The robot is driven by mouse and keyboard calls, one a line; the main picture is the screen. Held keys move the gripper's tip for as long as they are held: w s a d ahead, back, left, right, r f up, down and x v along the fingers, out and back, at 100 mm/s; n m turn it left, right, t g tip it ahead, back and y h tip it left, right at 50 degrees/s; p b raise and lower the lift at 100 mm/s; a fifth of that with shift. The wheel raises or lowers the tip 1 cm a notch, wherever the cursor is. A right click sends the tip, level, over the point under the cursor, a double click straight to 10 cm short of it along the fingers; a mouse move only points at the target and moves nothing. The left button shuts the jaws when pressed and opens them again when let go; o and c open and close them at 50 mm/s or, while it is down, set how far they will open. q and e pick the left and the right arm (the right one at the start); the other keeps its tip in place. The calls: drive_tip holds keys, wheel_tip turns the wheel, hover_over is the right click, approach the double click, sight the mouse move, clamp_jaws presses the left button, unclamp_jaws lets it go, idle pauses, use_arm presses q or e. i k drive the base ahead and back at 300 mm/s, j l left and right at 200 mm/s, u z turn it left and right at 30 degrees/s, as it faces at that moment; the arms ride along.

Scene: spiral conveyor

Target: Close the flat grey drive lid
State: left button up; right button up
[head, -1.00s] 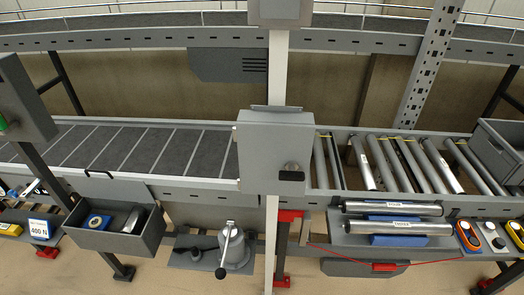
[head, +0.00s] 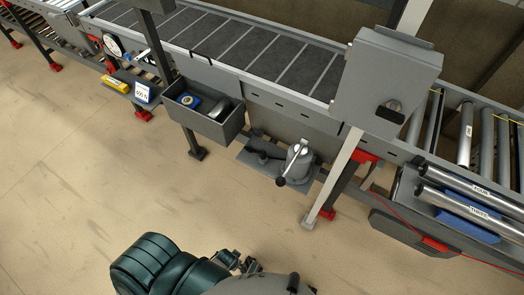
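At the bottom of the head view is my dark green arm, with what looks like my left gripper (head: 238,262), well below and apart from the box. Its fingers are too small and partly hidden to tell open or shut. My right gripper is not in view.
Right of the box, a grey clamp-like device with a lever (head: 296,160) sits on a low plate. A grey control box (head: 387,82) is on a post. Loose rollers (head: 465,200) lie at the right. A yellow part (head: 116,84) is at the left. The floor in front is clear.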

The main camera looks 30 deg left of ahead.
sight(228, 83)
drive_tip(key=j+u, duration=0.15)
drive_tip(key=u, duration=1.2)
